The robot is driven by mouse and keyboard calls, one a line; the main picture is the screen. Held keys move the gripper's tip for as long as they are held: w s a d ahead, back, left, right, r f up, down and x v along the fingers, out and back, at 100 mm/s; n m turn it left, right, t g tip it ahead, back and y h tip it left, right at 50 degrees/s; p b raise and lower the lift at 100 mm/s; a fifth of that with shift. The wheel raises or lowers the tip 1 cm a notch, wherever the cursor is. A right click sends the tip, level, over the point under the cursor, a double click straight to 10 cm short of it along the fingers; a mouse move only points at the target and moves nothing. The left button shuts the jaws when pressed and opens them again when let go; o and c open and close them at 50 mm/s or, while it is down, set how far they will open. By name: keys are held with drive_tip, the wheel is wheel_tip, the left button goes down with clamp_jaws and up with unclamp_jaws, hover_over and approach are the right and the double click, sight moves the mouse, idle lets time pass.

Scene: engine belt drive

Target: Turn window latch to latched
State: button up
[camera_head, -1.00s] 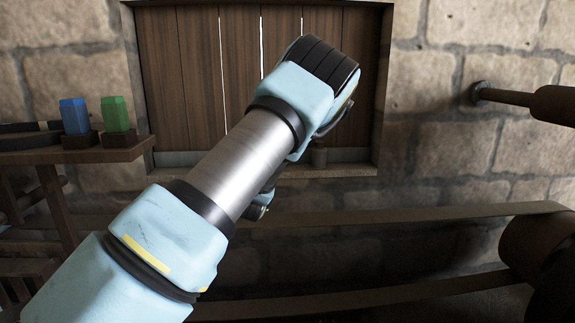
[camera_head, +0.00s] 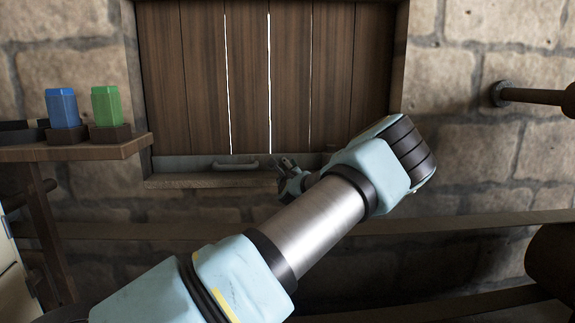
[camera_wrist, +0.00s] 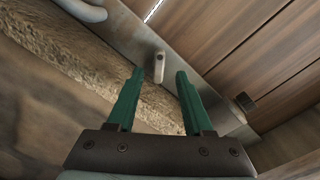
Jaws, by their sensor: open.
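The window latch (camera_wrist: 159,67) is a small pale lever on the metal strip along the bottom of the wooden window (camera_head: 205,75). In the wrist view it shows between and just beyond the green fingertips of my gripper (camera_wrist: 160,71). My gripper is open, with a gap on both sides of the latch and nothing held. Whether the tips reach alongside the latch in depth, I cannot tell. In the head view my gripper is at the window's lower edge, partly hidden by my arm, and the latch cannot be made out clearly.
A curved handle (camera_head: 235,163) is on the strip left of my gripper. A small dark block (camera_wrist: 244,102) sits on the strip to the right. The stone sill (camera_wrist: 70,65) runs close below the fingers. A shelf (camera_head: 95,152) with blue and green pieces stands at left.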

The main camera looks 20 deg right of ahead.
sight(286, 163)
drive_tip(key=shift+w+d, duration=0.2)
drive_tip(key=shift+w, duration=0.85)
drive_tip(key=shift+w+d, duration=0.15)
drive_tip(key=shift+w, duration=0.9)
clamp_jaws()
